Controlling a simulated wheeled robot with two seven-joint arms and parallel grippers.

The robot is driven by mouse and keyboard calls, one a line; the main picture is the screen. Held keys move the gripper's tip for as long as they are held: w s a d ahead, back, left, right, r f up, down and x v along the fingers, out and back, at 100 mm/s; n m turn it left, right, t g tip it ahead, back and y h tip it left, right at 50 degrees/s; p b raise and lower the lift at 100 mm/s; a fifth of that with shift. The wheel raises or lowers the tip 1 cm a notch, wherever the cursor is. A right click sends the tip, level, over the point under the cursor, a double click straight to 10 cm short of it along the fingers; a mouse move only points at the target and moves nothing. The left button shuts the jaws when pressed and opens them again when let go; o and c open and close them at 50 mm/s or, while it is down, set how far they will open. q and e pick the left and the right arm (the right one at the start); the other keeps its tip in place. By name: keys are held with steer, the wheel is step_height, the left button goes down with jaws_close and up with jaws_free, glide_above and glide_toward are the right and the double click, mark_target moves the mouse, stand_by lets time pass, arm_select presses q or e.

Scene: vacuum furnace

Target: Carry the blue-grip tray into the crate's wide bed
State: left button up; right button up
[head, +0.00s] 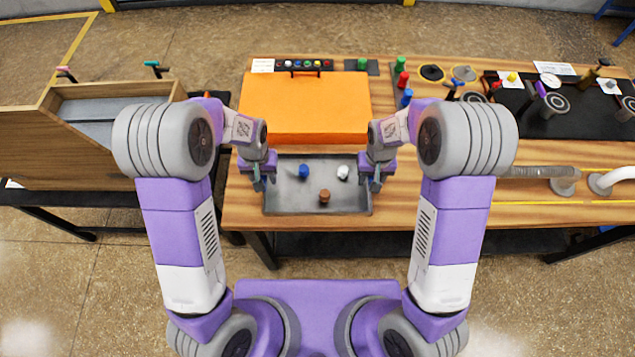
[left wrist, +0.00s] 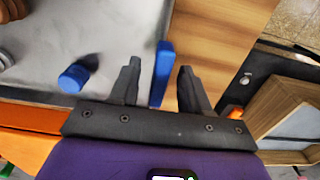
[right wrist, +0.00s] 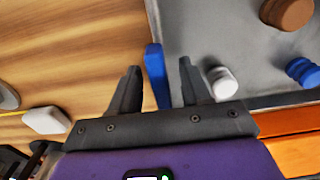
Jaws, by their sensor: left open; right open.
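The grey tray (head: 340,205) lies on the wooden table in front of the orange box. It holds a blue piece (head: 303,171), a white piece (head: 343,172) and a brown piece (head: 324,196). My left gripper (head: 262,184) is open at the tray's left edge, and a blue grip (left wrist: 162,72) stands between its fingers with gaps showing. My right gripper (head: 375,184) is open at the right edge, with the other blue grip (right wrist: 156,75) between its fingers.
The orange box (head: 304,105) stands directly behind the tray. A button strip (head: 303,64) lies beyond it. Red and blue pegs (head: 402,81) stand to the right of the box.

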arm_select(q)
steer(key=shift+f, duration=0.85)
arm_select(e)
steer(key=shift+f, duration=0.85)
arm_select(q)
steer(key=shift+c, duration=0.3)
arm_select(e)
steer(key=shift+c, duration=0.3)
arm_select(q)
jaws_close()
arm_select(e)
jaws_close()
